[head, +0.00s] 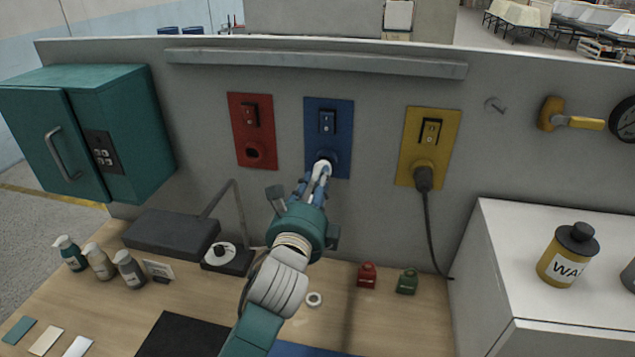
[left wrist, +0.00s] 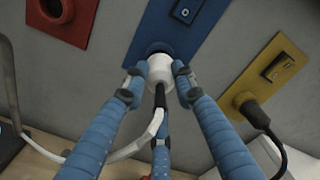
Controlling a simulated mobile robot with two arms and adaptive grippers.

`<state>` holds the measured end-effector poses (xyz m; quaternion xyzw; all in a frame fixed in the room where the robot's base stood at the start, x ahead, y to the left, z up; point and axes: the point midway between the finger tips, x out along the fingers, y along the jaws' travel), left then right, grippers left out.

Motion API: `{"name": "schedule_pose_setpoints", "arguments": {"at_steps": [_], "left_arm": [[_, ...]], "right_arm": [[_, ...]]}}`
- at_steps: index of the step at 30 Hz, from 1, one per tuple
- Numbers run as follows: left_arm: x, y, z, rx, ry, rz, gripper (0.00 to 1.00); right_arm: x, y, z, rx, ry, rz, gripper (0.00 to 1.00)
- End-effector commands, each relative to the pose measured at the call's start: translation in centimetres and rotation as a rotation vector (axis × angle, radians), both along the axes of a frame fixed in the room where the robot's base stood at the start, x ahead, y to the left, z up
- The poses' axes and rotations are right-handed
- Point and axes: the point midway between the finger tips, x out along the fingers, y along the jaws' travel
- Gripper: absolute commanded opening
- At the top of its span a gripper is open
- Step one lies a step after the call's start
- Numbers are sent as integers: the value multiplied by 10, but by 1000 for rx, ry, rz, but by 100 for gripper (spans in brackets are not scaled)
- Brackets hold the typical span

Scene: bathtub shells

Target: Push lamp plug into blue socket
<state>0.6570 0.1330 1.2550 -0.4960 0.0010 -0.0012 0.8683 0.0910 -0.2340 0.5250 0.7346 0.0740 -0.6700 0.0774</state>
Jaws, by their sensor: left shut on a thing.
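The blue socket (head: 329,138) is a blue wall plate with a dark switch, between a red and a yellow plate. My left gripper (head: 319,172) is shut on the white lamp plug (head: 324,165) at the lower part of this plate. In the left wrist view, the blue fingers (left wrist: 158,82) are on both sides of the white plug (left wrist: 160,68), whose front is against the round blue outlet (left wrist: 156,48). How deep the plug sits is hidden. A white cord (left wrist: 135,147) runs down to the left. My right gripper is not in view.
The red socket plate (head: 251,130) is empty. A black plug (head: 424,178) with a cable sits in the yellow plate (head: 432,140). A teal cabinet (head: 130,125) is at left, a dark lamp (head: 172,232) below it, and a white cabinet (head: 500,260) at right.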

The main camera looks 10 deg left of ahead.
Motion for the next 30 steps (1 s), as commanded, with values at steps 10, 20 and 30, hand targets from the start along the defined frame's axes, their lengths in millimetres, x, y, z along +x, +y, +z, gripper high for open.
{"name": "schedule_pose_setpoints", "arguments": {"at_steps": [10,20,30], "left_arm": [[0,0,1,1,-2,-1,0],[4,0,0,1,-1,-1,0],[12,0,1,2,-1,-1,0]], "right_arm": [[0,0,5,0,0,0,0],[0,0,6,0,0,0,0],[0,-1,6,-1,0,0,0]]}}
